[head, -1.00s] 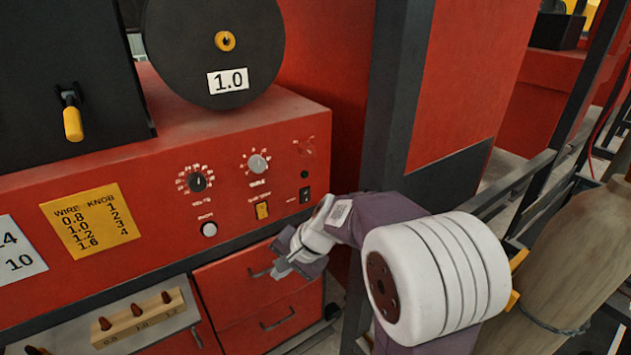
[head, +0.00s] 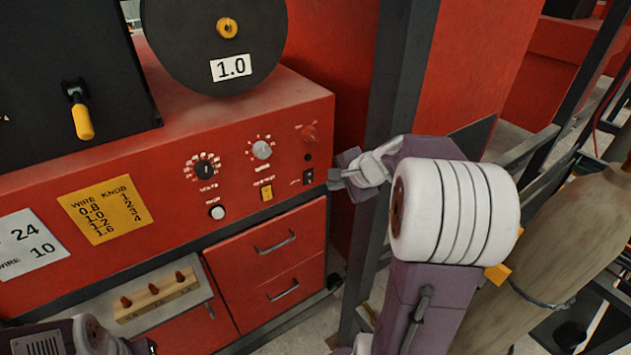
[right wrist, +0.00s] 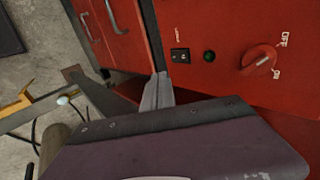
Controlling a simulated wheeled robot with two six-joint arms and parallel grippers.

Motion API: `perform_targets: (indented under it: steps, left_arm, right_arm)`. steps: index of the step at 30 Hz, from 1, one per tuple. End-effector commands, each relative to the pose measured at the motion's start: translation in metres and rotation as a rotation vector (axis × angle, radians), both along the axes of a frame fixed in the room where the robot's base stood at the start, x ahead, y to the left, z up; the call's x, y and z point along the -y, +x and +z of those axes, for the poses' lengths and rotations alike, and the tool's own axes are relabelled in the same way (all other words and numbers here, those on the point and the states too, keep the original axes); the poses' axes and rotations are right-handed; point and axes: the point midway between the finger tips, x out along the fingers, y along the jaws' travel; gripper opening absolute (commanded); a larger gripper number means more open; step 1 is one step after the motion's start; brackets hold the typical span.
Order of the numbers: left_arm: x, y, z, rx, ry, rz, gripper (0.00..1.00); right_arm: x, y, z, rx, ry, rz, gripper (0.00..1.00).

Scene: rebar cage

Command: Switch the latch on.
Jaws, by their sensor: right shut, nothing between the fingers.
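A red rotary knob (head: 308,132) sits at the upper right of the red machine panel. In the right wrist view the knob (right wrist: 260,60) has OFF and ON labels beside it; I cannot tell which one it points to. Below it are a small round lamp (head: 308,157), greenish in the wrist view, and a black rocker switch (head: 307,177). My right gripper (head: 335,180) is shut and empty, just right of the rocker switch by the panel's right edge. Its fingers (right wrist: 158,92) show below the rocker in the wrist view. Part of my left arm shows at the lower left; its fingers cannot be made out.
The panel also has a black dial (head: 205,169), a grey dial (head: 262,150), a white button (head: 217,213) and a yellow switch (head: 266,193). Drawers (head: 265,245) lie below. A dark post (head: 400,75) and a gas cylinder (head: 570,240) stand at the right.

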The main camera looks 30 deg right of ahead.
Motion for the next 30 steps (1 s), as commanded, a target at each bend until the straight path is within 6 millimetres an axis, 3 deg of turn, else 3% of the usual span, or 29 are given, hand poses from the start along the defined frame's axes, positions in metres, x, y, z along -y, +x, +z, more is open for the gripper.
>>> perform_targets:
  steps: [9,12,18,30]
  left_arm:
    - [0.000,0.000,-0.002,0.000,0.000,0.000,0.36]
    - [0.000,0.000,0.012,0.000,0.000,0.000,0.36]
    - [0.000,0.000,0.021,0.000,0.000,0.000,0.36]
    - [0.000,0.000,0.018,0.000,0.000,0.000,0.36]
  right_arm:
    - [-0.005,0.048,-0.053,-0.003,0.003,0.003,0.00]
    - [-0.006,0.065,-0.049,-0.002,0.001,0.003,0.00]
    - [-0.007,0.085,-0.054,-0.001,0.001,0.002,0.00]
    - [-0.007,0.088,-0.057,0.002,-0.001,0.001,0.00]
